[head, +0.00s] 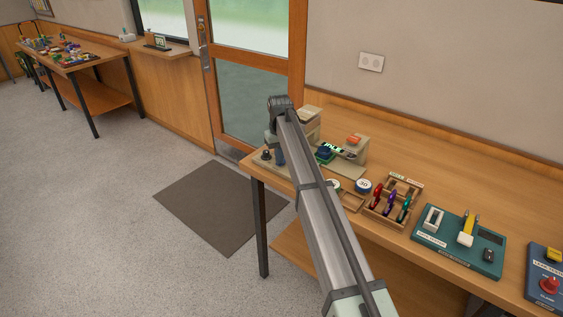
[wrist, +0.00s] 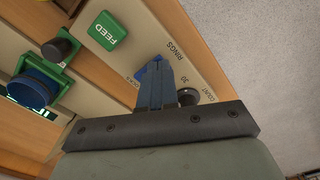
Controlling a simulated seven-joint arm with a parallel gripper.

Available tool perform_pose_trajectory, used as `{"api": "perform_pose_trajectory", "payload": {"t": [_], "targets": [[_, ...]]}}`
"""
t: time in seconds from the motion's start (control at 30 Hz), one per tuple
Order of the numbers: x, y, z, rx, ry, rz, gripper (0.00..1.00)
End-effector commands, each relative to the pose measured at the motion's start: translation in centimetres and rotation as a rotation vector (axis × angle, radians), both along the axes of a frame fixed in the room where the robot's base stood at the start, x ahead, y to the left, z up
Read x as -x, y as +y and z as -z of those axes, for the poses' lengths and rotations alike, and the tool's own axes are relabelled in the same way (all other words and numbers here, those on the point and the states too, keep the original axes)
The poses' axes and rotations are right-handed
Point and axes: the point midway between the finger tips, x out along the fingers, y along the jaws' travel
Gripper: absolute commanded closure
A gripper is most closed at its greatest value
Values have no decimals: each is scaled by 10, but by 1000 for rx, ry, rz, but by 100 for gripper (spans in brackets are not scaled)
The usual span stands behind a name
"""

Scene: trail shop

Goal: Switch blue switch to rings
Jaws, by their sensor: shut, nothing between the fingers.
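The blue switch (wrist: 143,73) shows in the wrist view, partly hidden behind my gripper (wrist: 155,66). It sits on a beige panel between the word RINGS and another label that is mostly covered. My gripper is shut and empty, with its fingertips right at the switch; I cannot tell whether they touch it. Which way the switch leans is not clear. In the head view the beige machine (head: 272,171) stands at the table's left end, and my arm hides the switch.
A green FEED button (wrist: 107,31), a dark count knob (wrist: 188,96) and a large blue knob (wrist: 35,88) are close by. In the head view, a wooden tool rack (head: 378,217) and a teal station (head: 448,254) stand further right on the table.

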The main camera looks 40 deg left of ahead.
Motion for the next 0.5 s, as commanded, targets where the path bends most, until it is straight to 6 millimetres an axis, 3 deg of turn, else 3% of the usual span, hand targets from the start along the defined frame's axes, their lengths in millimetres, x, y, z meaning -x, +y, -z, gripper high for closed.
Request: {"api": "perform_pose_trajectory", "payload": {"t": [0.5], "targets": [[0, 0, -26, 1, 0, 0, 100]]}}
